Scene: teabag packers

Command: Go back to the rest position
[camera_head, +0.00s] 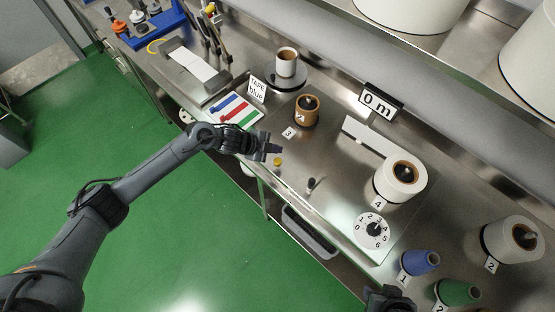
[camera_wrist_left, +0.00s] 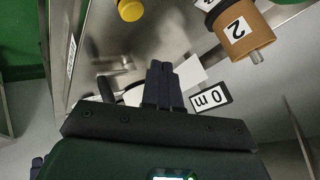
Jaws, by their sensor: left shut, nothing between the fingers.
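My left gripper (camera_head: 270,150) reaches in over the front edge of the steel workbench (camera_head: 330,190) in the head view.
A "0 m" display (camera_head: 380,102) is behind. The green floor (camera_head: 185,235) left of the bench is open.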

